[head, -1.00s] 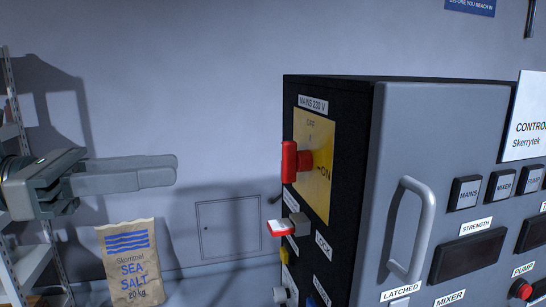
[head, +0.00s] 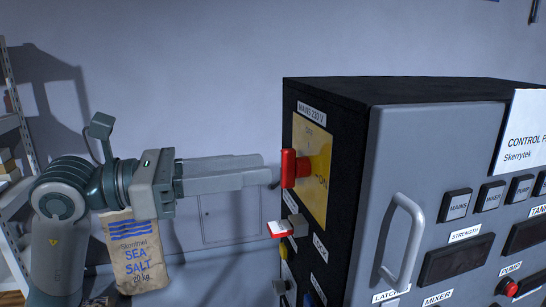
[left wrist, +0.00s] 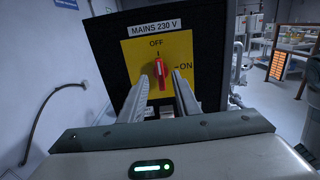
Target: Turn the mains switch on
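The red mains switch handle (head: 289,168) sits on a yellow plate (head: 312,170) on the dark side of the control cabinet. The plate is marked OFF at the top and ON at the right. In the left wrist view the red handle (left wrist: 160,74) stands upright, pointing toward OFF. My left gripper (head: 262,172) reaches in from the left, its fingertips just short of the handle. In the left wrist view its two fingers (left wrist: 161,82) are apart, one on each side of the handle as seen; I cannot tell whether either touches it. My right gripper is not in view.
A red and white rocker-like part (head: 279,229) juts from the cabinet side below the switch. The cabinet door has a grey handle (head: 414,235). A sea salt bag (head: 139,262) stands behind my left arm, near a shelf (head: 15,160). The space left of the cabinet is otherwise clear.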

